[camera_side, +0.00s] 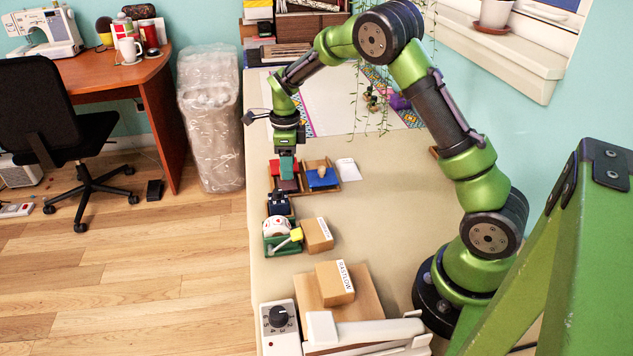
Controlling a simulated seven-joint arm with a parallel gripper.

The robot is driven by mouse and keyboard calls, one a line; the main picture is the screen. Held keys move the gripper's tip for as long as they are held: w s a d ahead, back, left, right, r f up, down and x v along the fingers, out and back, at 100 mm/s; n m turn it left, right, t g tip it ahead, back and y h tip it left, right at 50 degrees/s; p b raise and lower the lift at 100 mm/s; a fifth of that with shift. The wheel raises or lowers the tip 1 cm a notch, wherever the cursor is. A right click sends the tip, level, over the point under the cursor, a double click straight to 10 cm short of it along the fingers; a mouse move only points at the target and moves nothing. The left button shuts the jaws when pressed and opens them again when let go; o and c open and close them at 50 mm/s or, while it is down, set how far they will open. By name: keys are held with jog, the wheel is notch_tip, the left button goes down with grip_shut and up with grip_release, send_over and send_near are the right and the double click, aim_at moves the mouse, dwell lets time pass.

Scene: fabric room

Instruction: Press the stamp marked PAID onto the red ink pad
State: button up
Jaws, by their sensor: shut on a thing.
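My gripper (287,150) points down at the far left part of the table and is shut on a teal, block-like stamp (287,168). Any marking on it is too small to read. The red ink pad (276,168) lies directly below and around the stamp, partly hidden by it. A dark maroon patch (288,186) shows just in front of the stamp's lower end. I cannot tell whether the stamp touches the pad or hangs slightly above it.
Right of the stamp, a blue pad (321,181) sits in a wooden tray, with a tan object behind it. A white card (348,169) lies beyond. Nearer are a dark blue item (278,204), a tape dispenser (280,237) and cardboard boxes (335,283). The table's right middle is clear.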

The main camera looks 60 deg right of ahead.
jog(key=shift+f, duration=0.6)
jog(key=shift+f, duration=0.75)
dwell(1.4)
jog(key=shift+r, duration=3.6)
